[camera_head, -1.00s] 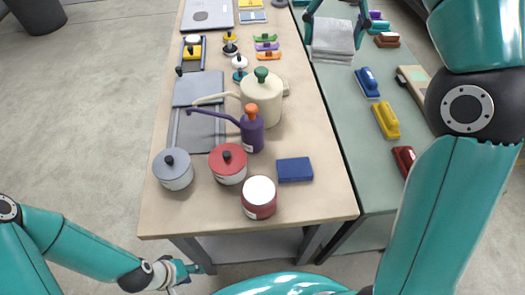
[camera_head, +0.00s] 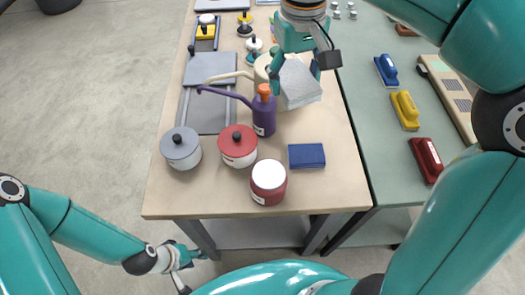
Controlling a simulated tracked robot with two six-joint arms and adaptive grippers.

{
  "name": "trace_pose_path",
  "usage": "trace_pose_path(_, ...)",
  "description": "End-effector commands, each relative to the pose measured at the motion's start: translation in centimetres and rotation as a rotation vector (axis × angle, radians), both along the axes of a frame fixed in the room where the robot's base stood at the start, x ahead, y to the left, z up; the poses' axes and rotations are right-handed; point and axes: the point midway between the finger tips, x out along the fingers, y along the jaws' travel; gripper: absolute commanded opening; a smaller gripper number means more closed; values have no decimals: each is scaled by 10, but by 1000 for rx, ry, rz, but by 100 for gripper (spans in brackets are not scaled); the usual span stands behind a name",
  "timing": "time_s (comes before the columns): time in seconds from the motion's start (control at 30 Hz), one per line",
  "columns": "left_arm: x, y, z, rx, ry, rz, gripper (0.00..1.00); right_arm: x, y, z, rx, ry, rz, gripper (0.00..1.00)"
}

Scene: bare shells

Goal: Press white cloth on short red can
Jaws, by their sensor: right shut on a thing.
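The short red can (camera_head: 268,190) with a white top stands upright near the table's front edge. The white cloth (camera_head: 301,88), greyish and folded, hangs from my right gripper (camera_head: 296,68), which is shut on it. The gripper and cloth are above the table's right side, beyond the can and apart from it. They partly hide a cream watering can (camera_head: 262,72). My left gripper (camera_head: 186,257) is low, in front of the table's front left corner, away from the can. Its fingers are too small to tell if they are open.
A green side table (camera_head: 385,165) at right holds several brushes.

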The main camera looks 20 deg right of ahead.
Motion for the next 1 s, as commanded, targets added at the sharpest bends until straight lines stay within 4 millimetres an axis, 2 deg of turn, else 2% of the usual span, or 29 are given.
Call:
trace_pose_path(0.03, 0, 0, -10, 0, 0, 0, 40, -9, 14, -26, -1, 7, 85, 42)
trace_pose_path(0.1, 0, 0, -16, 0, 0, 0, 40, -19, 30, -53, 0, 10, 193, 42)
trace_pose_path(0.2, 0, 0, -22, 0, 0, 0, 40, -35, 49, -83, 7, 11, 319, 42)
trace_pose_path(0.3, 0, 0, -26, 0, 0, 0, 40, -47, 60, -104, 12, 14, 406, 42)
trace_pose_path(0.43, 0, 0, -29, 0, 0, 0, 40, -56, 66, -119, 17, 17, 461, 42)
trace_pose_path(0.63, 0, 0, -37, 0, 0, 0, 40, -58, 67, -130, 18, 16, 471, 42)
trace_pose_path(1.0, 0, 0, -70, 0, 0, 0, 40, -58, 67, -166, 16, 18, 469, 42)
